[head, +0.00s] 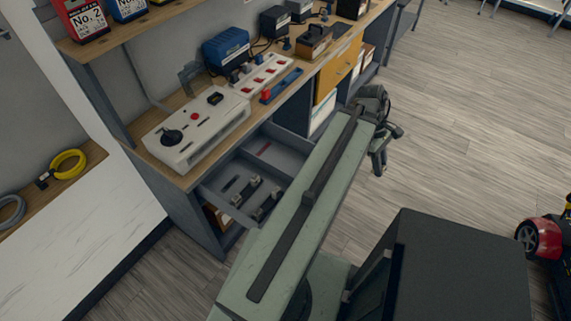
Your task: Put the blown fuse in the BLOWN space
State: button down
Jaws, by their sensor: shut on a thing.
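My gripper (380,168) is at the far end of my pale green arm, over the floor in front of the bench and right of the open drawer. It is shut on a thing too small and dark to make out. The open grey drawer (212,208) has several compartments. Dark fuse-like pieces with pale ends (245,191) lie in its near part. A red mark (263,149) shows in a farther compartment. I cannot read any BLOWN label. My arm hides the drawer's right side.
The wooden bench (160,165) carries a white control box (197,127), a white strip with red switches (262,73), a blue box (226,48) and chargers. A red-and-black wheeled thing (540,240) stands at right.

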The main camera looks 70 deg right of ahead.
jog(key=shift+w+d+f, duration=0.2)
jog(key=shift+w+d, duration=0.05)
jog(key=w+d+f+n+h+b, duration=0.1)
jog(key=w+d+f+n+b, duration=0.2)
jog(key=w, duration=0.8)
jog(key=w+d+f+n+h+b, duration=0.2)
jog(key=w+f+n+b, duration=0.15)
jog(key=w, duration=0.75)
jog(key=w+d+f+n+h+b, duration=0.1)
jog(key=w+d+f+n+b, duration=0.25)
jog(key=w, duration=0.75)
jog(key=f+b, duration=0.9)
jog(key=b, duration=0.1)
jog(key=shift+w+a+f, duration=0.1)
jog(key=shift+a+f, duration=0.15)
jog(key=shift+f, duration=0.15)
jog(key=shift+r, duration=0.25)
jog(key=shift+f, duration=0.25)
jog(key=c, duration=1.3)
grip_release()
jog(key=shift+r, duration=0.1)
